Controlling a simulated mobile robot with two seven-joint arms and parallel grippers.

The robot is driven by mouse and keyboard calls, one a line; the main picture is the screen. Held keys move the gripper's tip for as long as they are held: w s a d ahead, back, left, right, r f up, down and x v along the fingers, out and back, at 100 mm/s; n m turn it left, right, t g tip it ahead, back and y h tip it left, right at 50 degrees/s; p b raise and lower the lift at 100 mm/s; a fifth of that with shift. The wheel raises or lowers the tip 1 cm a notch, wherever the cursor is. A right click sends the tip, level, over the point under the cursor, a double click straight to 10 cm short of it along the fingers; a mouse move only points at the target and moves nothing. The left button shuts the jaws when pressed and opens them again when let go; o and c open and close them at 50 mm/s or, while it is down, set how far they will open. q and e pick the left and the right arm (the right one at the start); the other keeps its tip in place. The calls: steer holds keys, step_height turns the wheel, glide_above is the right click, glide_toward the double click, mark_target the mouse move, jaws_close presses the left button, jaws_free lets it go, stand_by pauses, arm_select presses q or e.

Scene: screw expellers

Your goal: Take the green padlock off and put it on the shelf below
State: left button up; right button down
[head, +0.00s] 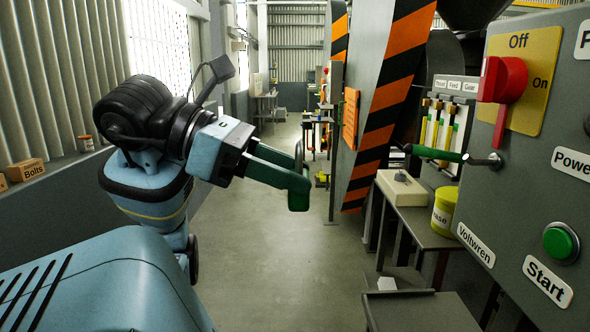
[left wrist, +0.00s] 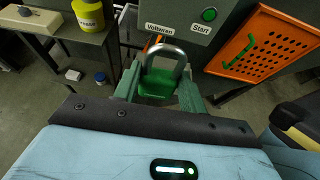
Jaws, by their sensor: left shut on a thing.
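The green padlock (left wrist: 165,88) with its thick steel shackle (left wrist: 168,52) sits between the fingers of my left gripper (left wrist: 160,92) in the left wrist view. In the head view my left gripper (head: 298,185) is over the open aisle, clear of the control panel, and shut on the padlock. The shackle shows there only as a thin dark arc, and the body is hard to tell from the green fingers. The red switch (head: 503,82) on the panel carries no padlock. A low dark shelf (head: 425,312) lies below the panel at the bottom right. My right gripper is out of view.
A small table (head: 425,230) with a yellow grease tub (head: 445,210) and a pale box (head: 402,188) stands left of the panel (head: 550,150). A green-handled lever (head: 435,154) juts out above it. A striped post (head: 385,105) stands behind. The aisle floor is clear.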

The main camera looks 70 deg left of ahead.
arm_select(q)
steer(key=shift+s+a, duration=0.25)
steer(key=shift+s, duration=0.35)
steer(key=shift+s+a, duration=0.2)
steer(key=shift+s, duration=0.35)
